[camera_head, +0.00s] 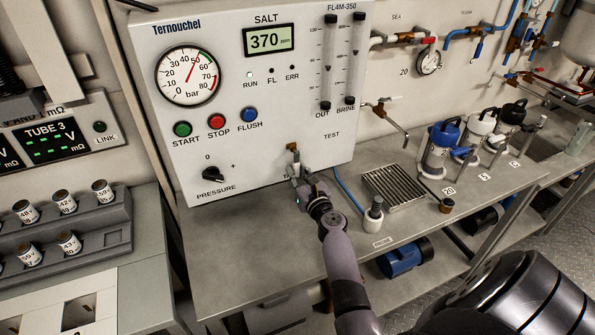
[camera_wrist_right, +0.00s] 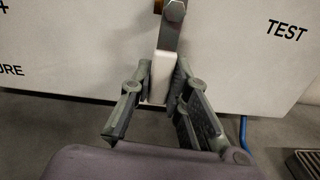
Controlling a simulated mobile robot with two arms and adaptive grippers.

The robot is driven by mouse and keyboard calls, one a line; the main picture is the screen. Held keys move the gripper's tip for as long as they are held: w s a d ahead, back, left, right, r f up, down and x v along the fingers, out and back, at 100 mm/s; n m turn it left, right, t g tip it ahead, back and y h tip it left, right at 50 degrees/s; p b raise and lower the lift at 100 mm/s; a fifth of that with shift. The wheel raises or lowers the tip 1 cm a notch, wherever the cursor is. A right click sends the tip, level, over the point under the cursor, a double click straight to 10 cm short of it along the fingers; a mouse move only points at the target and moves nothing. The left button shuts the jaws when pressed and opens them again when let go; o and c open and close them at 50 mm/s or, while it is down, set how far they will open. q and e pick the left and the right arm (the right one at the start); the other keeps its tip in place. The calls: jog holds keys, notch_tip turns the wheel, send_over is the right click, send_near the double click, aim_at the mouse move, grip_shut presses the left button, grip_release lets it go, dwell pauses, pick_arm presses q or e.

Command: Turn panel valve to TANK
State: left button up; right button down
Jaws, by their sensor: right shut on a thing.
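The panel valve (camera_head: 293,148) sits low on the white Ternouchel panel, left of the word TEST. In the right wrist view its grey lever (camera_wrist_right: 170,35) hangs down from a hex bolt and ends in a pale grip (camera_wrist_right: 159,78). The lever points almost straight down, away from the TEST label (camera_wrist_right: 287,30). My right gripper (camera_head: 297,178) is at the lower part of the lever. In the right wrist view its fingers (camera_wrist_right: 158,85) are closed around the pale grip. I cannot see a TANK label. My left gripper is not in view.
The panel (camera_head: 260,95) carries a pressure knob (camera_head: 212,174), push buttons and a gauge. A metal drain grate (camera_head: 394,187) and a white holder (camera_head: 373,218) stand on the bench right of my arm. A blue tube (camera_head: 350,190) runs close by.

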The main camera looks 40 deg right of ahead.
jog(key=shift+a+f, duration=0.1)
jog(key=shift+a, duration=0.25)
jog(key=c, duration=1.5)
grip_release()
jog(key=shift+w+a, duration=0.1)
jog(key=shift+s, duration=0.25)
jog(key=v, duration=1.1)
jog(key=shift+s, duration=0.25)
